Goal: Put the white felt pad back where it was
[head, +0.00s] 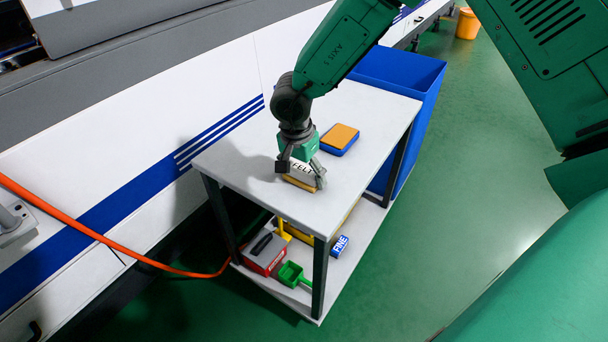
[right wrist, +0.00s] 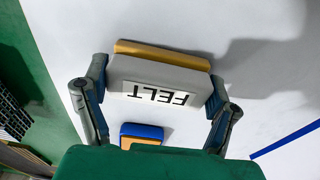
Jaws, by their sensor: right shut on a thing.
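The white felt pad (right wrist: 160,73) is a pale block with a FELT label and a tan layer along one side. My right gripper (right wrist: 158,92) is shut on it, one finger on each end. In the head view the pad (head: 304,178) is at the top of the white cart (head: 234,157), near its front edge, under my right gripper (head: 301,172). I cannot tell whether the pad touches the top. My left gripper is not in view.
A blue pad with an orange face (head: 341,138) lies on the cart top behind the gripper. The lower shelf holds a red and grey box (head: 264,254), a green scoop (head: 293,274) and a blue FINE block (head: 340,245). A blue bin (head: 404,75) stands behind. An orange hose (head: 110,245) runs left.

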